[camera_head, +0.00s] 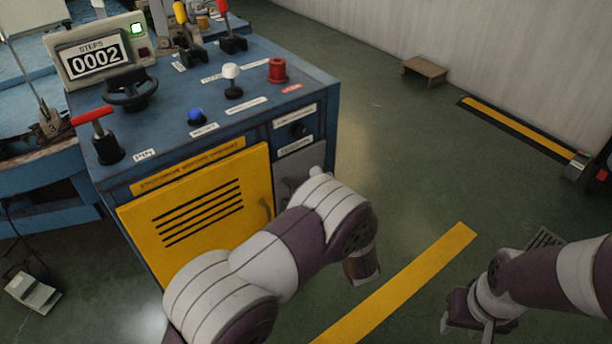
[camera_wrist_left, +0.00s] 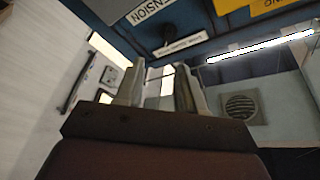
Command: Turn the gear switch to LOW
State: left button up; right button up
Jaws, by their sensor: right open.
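The blue control console (camera_head: 240,125) stands at the left in the head view. I cannot tell which control is the gear switch; most labels are too small to read. A small dark knob (camera_head: 297,130) sits on the console's front face, and a dark knob also shows in the left wrist view (camera_wrist_left: 168,34), beside a label reading TENSION (camera_wrist_left: 150,10). My left gripper (camera_wrist_left: 158,74) is open and empty, its fingers apart, below and clear of that knob. In the head view my left arm hides its fingers. My right gripper (camera_head: 478,318) is open and empty over the floor at lower right.
The console top carries a red T-handle (camera_head: 92,115), black handwheel (camera_head: 130,88), blue button (camera_head: 196,116), white-knobbed lever (camera_head: 231,72) and red button (camera_head: 277,69). A yellow vented door (camera_head: 200,212) covers its front. Green floor (camera_head: 400,130) to the right is mostly clear.

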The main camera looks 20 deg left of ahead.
aim_at(301, 135)
pick_arm(q)
jog(key=shift+y, duration=0.5)
jog(key=b+x, duration=0.3)
jog(key=x, duration=0.9)
jog(key=shift+s+a, duration=0.2)
grip_shut()
pick_arm(e)
notch_tip(301, 135, down, 4)
jog(key=shift+a, duration=0.1)
